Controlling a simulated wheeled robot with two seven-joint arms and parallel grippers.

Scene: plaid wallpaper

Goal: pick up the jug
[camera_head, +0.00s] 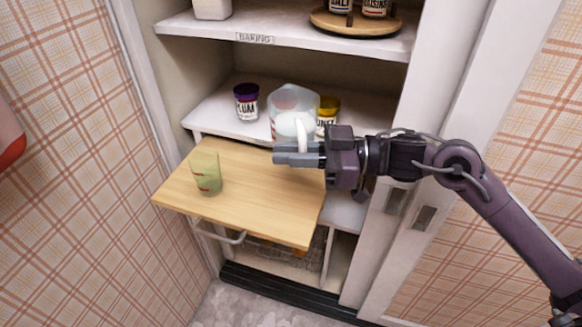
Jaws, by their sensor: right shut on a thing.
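The jug (291,97) is a pale, see-through container with a white handle. It is at the lower shelf, between a purple-lidded jar and a yellow-lidded jar. My right gripper (283,154) comes in from the right and is shut on the jug's white handle, at the front of the jug. The fingers hide the lower end of the handle. I cannot tell whether the jug's base rests on the shelf or hangs just above it. My left gripper is not in view.
The purple-lidded jar (246,108) stands left of the jug, the yellow-lidded jar (327,110) close on its right. A wooden pull-out board (250,208) juts out below, with a green cup (206,172) on its left and free room mid-board. An upper shelf (285,40) hangs above.

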